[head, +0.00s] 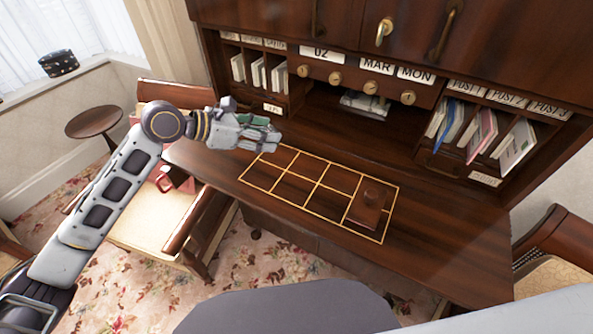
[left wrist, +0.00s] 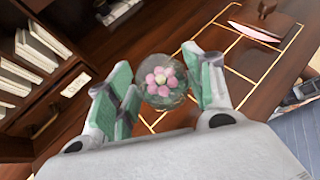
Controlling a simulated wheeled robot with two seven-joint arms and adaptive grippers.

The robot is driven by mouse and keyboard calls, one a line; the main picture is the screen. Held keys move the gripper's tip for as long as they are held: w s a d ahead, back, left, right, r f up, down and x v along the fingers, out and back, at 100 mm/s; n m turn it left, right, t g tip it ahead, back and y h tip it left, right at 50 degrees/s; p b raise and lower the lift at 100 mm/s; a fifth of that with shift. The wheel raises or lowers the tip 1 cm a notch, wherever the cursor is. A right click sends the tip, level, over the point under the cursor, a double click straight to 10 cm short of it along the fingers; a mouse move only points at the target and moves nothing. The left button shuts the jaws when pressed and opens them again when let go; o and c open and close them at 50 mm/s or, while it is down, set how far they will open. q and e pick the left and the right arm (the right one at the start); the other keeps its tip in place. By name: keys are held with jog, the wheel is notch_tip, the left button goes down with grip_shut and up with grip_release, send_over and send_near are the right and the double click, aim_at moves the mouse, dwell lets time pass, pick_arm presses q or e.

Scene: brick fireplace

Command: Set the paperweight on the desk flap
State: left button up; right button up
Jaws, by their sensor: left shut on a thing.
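The paperweight (left wrist: 161,82) is a clear glass ball with pink flowers inside. In the left wrist view it sits between the green-padded fingers of my left gripper (left wrist: 163,88), which is shut on it. In the head view my left gripper (head: 262,133) is over the left part of the desk flap (head: 440,238), near the back left corner of a yellow-lined grid; the paperweight cannot be made out there behind the fingers. The flap is dark wood and lies open and level. My right gripper is not in view.
A dark wooden block with a knob (head: 369,205) occupies the right front of the grid. The grid's other cells look bare. Pigeonholes with letters (head: 481,133) and a drawer row with brass knobs (head: 357,83) rise behind. A wooden chair (head: 150,225) stands at the left.

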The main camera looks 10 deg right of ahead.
pick_arm(q)
send_over(267, 170)
jog(key=shift+d+f, duration=0.1)
jog(key=shift+f, duration=2.05)
jog(key=shift+f, duration=2.5)
jog(key=shift+f, duration=0.1)
jog(key=o, duration=1.2)
jog(key=shift+o, duration=0.2)
